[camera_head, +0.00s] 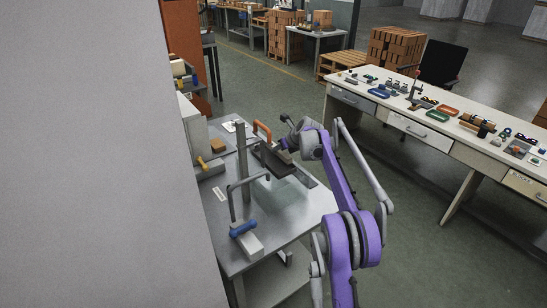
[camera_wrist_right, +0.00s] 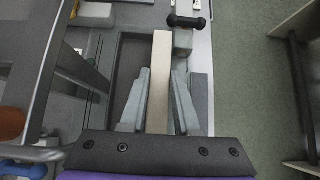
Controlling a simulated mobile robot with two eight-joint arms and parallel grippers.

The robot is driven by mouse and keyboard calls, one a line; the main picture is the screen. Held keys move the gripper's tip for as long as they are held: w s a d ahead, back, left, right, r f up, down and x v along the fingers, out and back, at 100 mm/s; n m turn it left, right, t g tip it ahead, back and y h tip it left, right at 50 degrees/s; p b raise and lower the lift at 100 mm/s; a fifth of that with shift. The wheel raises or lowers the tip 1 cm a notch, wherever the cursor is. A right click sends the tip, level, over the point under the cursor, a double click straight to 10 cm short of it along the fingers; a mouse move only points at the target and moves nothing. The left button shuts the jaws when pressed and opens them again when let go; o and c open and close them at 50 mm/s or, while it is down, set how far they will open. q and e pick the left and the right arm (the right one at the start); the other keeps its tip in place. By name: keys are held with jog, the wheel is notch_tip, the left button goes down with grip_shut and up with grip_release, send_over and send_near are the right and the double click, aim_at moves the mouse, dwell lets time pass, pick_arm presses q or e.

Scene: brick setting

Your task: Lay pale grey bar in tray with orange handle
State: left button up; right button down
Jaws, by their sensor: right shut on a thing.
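In the wrist view, a pale grey bar (camera_wrist_right: 161,70) runs lengthwise between the two fingers of my right gripper (camera_wrist_right: 159,100), which is shut on it. The bar lies over or in a dark grey recessed tray area (camera_wrist_right: 128,62); I cannot tell whether it touches the bottom. In the head view, my right gripper (camera_head: 284,145) is over the grey bench beside the orange handle (camera_head: 262,130); the bar is not clear there. An orange-brown piece (camera_wrist_right: 11,123) at the wrist view's left edge may be that handle. My left gripper is not in view.
The grey bench (camera_head: 285,215) carries a grey upright post (camera_head: 242,165), a bent grey handle (camera_head: 243,184) and a blue-handled piece (camera_head: 243,229). A long white desk (camera_head: 440,137) with many small items stands at the right. Floor lies open between them.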

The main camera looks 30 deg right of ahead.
jog(key=shift+s+a+f, duration=0.1)
jog(key=shift+a+f, duration=0.3)
jog(key=shift+a, duration=0.2)
jog(key=shift+s+a+f, duration=0.1)
jog(key=shift+a+f, duration=0.3)
jog(key=shift+a, duration=0.2)
jog(key=shift+a+f, duration=0.15)
jog(key=shift+a, duration=0.05)
jog(key=shift+w, duration=0.1)
jog(key=shift+f, duration=0.2)
jog(key=c, duration=0.6)
grip_release()
jog(key=shift+c, duration=0.2)
